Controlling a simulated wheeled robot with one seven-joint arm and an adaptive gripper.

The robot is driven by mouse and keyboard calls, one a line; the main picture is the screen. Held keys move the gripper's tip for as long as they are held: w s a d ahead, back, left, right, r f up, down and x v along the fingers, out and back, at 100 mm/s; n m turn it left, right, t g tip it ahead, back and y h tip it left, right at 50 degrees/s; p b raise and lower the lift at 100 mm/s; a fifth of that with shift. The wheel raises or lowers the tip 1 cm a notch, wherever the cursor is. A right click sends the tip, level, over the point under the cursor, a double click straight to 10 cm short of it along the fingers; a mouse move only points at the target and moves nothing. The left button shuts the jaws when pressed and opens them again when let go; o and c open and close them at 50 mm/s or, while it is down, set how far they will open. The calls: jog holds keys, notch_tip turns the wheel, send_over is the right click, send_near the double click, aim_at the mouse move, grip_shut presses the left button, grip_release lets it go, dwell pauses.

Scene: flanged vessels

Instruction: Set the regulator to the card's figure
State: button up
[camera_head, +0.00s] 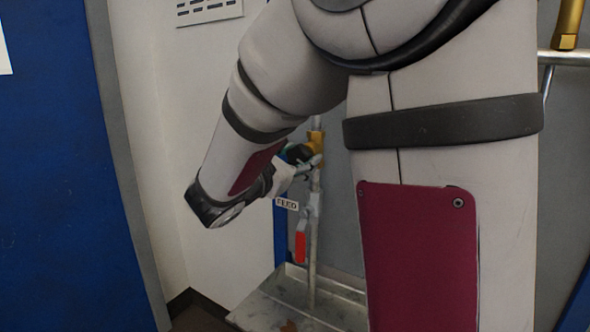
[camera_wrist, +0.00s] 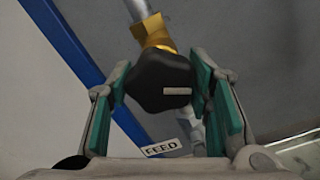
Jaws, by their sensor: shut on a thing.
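The regulator is a brass body (camera_head: 316,141) on a vertical pipe; in the wrist view its brass part (camera_wrist: 152,33) leads down to a black lobed knob (camera_wrist: 162,75) with a short pale mark on its face. My gripper (camera_wrist: 165,90) has its green-padded fingers on both sides of this knob and is shut on it. In the head view my gripper (camera_head: 303,160) is at the regulator, largely hidden by my forearm. A white plate with dark dashes (camera_head: 210,9) is cut by the top edge; I cannot read it or tell if it is the card. No gauge face shows.
A FEED label (camera_head: 287,203) hangs below the regulator, also in the wrist view (camera_wrist: 160,147). A red lever handle (camera_head: 301,247) is lower on the pipe, above a metal tray (camera_head: 262,312). A blue panel (camera_head: 60,180) stands left. Brass fitting (camera_head: 567,25) at upper right.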

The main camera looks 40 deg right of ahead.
jog(key=m+b, duration=0.3)
jog(key=b, duration=0.1)
jog(key=m+b, duration=0.2)
jog(key=b, duration=0.1)
jog(key=shift+f+m, duration=0.3)
jog(key=m+b, duration=0.3)
jog(key=b, duration=0.1)
jog(key=shift+r, duration=0.15)
jog(key=shift+b, duration=0.35)
jog(key=o, duration=1.1)
jog(key=shift+o, duration=0.2)
jog(key=shift+r, duration=0.1)
jog(key=v, duration=1.2)
